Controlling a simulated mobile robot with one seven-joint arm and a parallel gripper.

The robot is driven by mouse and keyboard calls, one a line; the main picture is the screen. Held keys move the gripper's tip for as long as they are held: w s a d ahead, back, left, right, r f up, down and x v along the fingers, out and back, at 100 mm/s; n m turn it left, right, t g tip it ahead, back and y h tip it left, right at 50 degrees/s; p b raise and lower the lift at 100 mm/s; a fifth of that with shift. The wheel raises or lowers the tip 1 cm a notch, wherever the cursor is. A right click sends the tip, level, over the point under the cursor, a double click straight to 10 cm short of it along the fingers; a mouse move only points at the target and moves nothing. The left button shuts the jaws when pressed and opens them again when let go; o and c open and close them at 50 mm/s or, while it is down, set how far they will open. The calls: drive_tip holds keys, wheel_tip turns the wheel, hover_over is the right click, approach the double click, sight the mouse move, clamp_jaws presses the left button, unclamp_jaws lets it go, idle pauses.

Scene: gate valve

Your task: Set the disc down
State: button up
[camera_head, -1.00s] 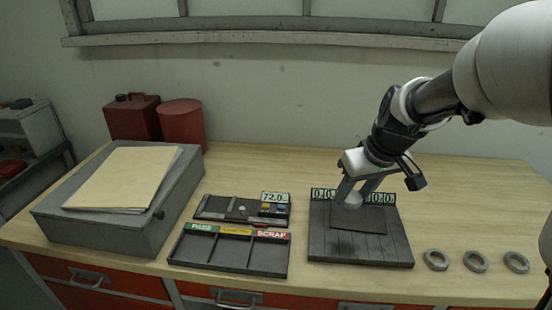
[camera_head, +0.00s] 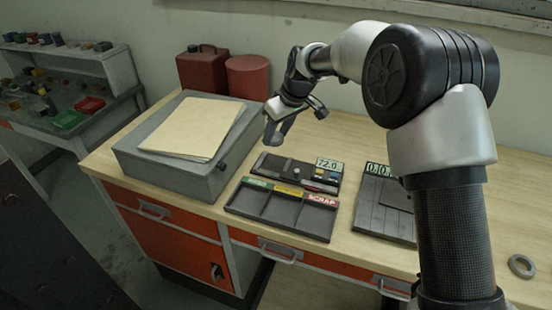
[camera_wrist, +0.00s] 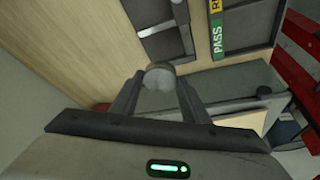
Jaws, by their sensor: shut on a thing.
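My gripper (camera_wrist: 157,95) is shut on a grey disc (camera_wrist: 159,75), which sits between the fingertips in the wrist view. In the head view my gripper (camera_head: 274,132) hangs above the bench, near the right side of the grey box and behind the black device with a 72.0 display (camera_head: 329,163). The disc is too small to make out there. The black sorting tray (camera_head: 268,208) has compartments labelled PASS (camera_head: 258,184), a yellow label, and SCRAP; they look empty. In the wrist view the PASS label (camera_wrist: 218,38) lies beyond the fingers to the right.
A grey box (camera_head: 180,165) carries a beige folder (camera_head: 192,128). Red containers (camera_head: 211,68) stand behind it. A dark plate (camera_head: 370,215) with a numeric display is partly hidden by my arm. A grey ring (camera_head: 521,266) lies at the right. A cluttered side bench (camera_head: 75,95) is at the left.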

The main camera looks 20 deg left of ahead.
sight(274, 162)
wheel_tip(274, 162, down, 8)
drive_tip(key=shift+f, duration=0.1)
idle(0.4)
drive_tip(key=shift+f, duration=0.1)
drive_tip(key=shift+f, duration=0.2)
drive_tip(key=o, duration=1.2)
drive_tip(key=shift+r, duration=0.1)
drive_tip(key=shift+d+r, duration=0.2)
drive_tip(key=shift+r, duration=0.4)
drive_tip(key=v, duration=1.1)
drive_tip(key=shift+d+r, duration=0.1)
